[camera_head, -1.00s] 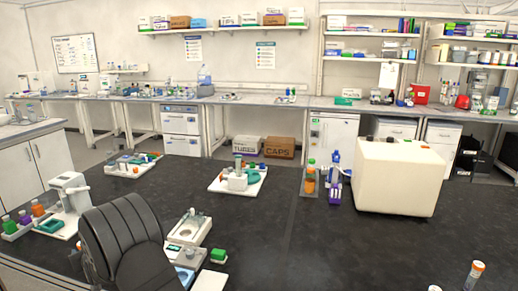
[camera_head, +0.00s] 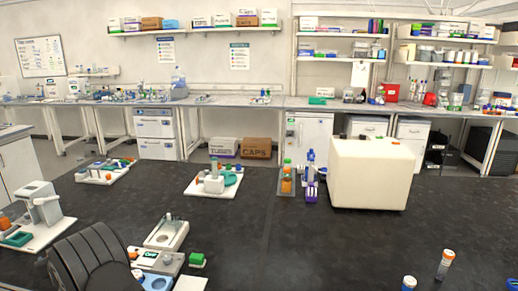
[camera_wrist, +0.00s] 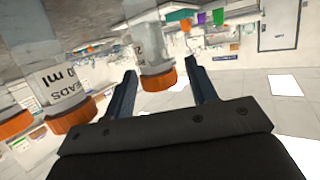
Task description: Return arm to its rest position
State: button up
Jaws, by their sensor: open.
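My gripper (camera_wrist: 160,70) shows only in the wrist view. Its two dark fingers are open and apart. A clear bottle with an orange cap (camera_wrist: 158,79) shows between the fingers in the picture; I cannot tell how far beyond them it is. A labelled bottle (camera_wrist: 70,98) with an orange cap is to the left, with part of another orange-capped one at the left edge. In the head view, my gripper is not visible.
The black table (camera_head: 330,245) has open room in its middle and right. A cream box (camera_head: 370,172) stands at its back right. An orange-capped tube (camera_head: 446,264) stands near the front right. A white device (camera_head: 36,205) and a balance-like device (camera_head: 167,233) are on the left.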

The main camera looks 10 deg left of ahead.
jog(key=shift+d, duration=0.1)
jog(key=v, duration=1.2)
jog(key=x, duration=1.2)
notch_tip(320, 180, up, 10)
jog(key=shift+f, duration=0.2)
jog(key=w+d+m+t+h, duration=0.2)
jog(key=w+d, duration=0.4)
jog(key=d, duration=0.3)
jog(key=w+d+r+m+t+h, duration=0.1)
jog(key=w+d+m+t, duration=0.1)
jog(key=w+d, duration=0.6)
jog(key=w+d+m+t+h, duration=0.2)
jog(key=w+d, duration=0.2)
jog(key=d, duration=0.7)
jog(key=w+d+f+m+h, duration=0.1)
jog(key=w+d+m+h, duration=0.1)
jog(key=d, duration=0.9)
jog(key=w+d+f+m+t+h, duration=0.1)
jog(key=d+f+m+h, duration=0.1)
jog(key=d, duration=1)
jog(key=shift+w+f+h, duration=0.25)
jog(key=shift+w+h, duration=0.1)
jog(key=shift+h, duration=0.25)
